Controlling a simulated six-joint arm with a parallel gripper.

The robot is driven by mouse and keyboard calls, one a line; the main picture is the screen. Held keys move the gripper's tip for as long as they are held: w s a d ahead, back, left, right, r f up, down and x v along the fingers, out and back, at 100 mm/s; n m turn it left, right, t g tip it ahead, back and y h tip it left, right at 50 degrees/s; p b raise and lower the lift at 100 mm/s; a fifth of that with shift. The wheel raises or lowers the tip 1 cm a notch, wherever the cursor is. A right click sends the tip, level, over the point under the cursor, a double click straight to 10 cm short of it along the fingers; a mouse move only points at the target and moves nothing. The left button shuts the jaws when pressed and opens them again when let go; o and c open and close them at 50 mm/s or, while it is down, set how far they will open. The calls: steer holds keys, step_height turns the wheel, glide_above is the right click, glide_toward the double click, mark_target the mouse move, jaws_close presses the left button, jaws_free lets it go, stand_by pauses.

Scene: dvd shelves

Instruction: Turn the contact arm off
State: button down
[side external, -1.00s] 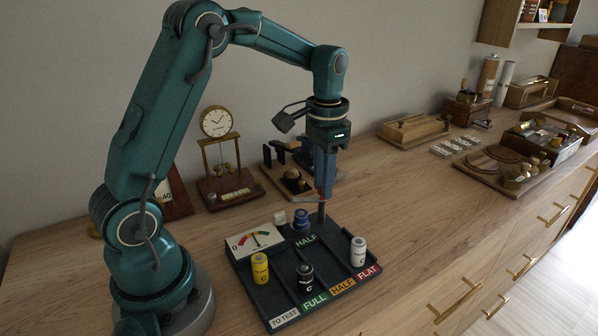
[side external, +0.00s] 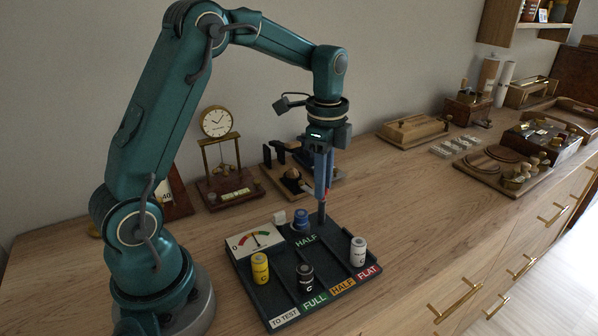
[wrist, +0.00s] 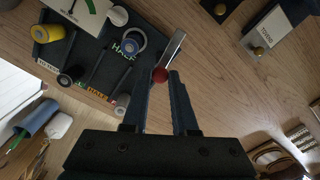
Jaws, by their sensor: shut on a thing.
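A dark battery tester tray (side external: 291,263) stands on the bench below my gripper. Its contact arm is a metal bar (wrist: 173,50) with a red ball knob (wrist: 160,75), clear in the wrist view. In the side view the arm's post (side external: 321,213) is at the tray's back right corner. My gripper (side external: 323,196) points down there, with its fingers (wrist: 163,80) closed about the red knob. A blue battery (side external: 301,219) stands at the tray's back, near the metal bar; it also shows in the wrist view (wrist: 131,42).
The tray also holds a yellow battery (side external: 260,267), a black one (side external: 305,277) and a white one (side external: 358,251), by lanes with labels such as FULL, HALF and FLAT. A dial meter (side external: 254,240) and white knob (side external: 280,217) are at its back left.

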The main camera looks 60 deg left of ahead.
steer(key=shift+m, duration=0.9)
steer(key=c, duration=0.7)
jaws_free()
steer(key=shift+r, duration=0.1)
steer(key=shift+r, duration=2.5)
